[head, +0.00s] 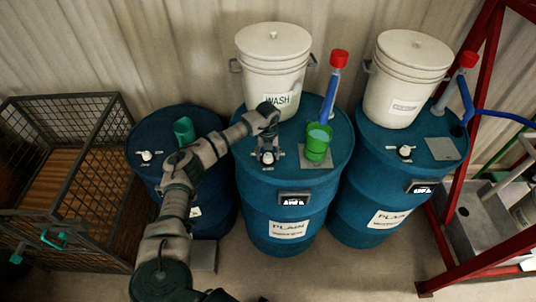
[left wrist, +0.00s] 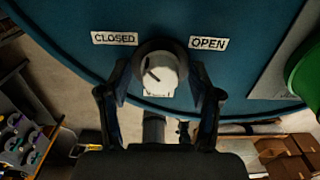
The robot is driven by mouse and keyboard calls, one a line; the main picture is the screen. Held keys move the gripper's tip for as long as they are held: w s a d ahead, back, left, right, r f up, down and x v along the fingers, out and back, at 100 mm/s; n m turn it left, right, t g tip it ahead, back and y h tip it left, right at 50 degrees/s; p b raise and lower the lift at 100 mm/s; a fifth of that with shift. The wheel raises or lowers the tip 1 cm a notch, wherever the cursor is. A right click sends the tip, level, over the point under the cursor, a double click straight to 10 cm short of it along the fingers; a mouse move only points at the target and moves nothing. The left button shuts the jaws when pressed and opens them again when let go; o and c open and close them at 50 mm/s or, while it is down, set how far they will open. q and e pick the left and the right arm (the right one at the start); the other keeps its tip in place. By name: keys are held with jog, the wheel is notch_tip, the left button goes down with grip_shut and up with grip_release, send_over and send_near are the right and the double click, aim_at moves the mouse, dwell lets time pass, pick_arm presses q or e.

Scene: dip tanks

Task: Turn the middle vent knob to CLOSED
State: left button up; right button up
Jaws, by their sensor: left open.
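The middle vent knob (left wrist: 160,70) is a white round knob on the blue middle drum (head: 285,215). In the left wrist view a CLOSED label (left wrist: 115,38) is at its upper left and an OPEN label (left wrist: 208,43) at its upper right. A dark mark on the knob slants to the upper left. My left gripper (left wrist: 160,98) is open, with one finger on each side of the knob; I cannot tell whether they touch it. In the head view my left gripper (head: 267,148) is over the knob and hides most of it. My right gripper is not in view.
A wire crate (head: 60,170) is left, a red frame (head: 470,190) right.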

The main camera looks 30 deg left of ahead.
aim_at(268, 154)
pick_arm(q)
notch_tip(268, 154, up, 12)
dwell(0.4)
jog(key=shift+w+f, duration=0.1)
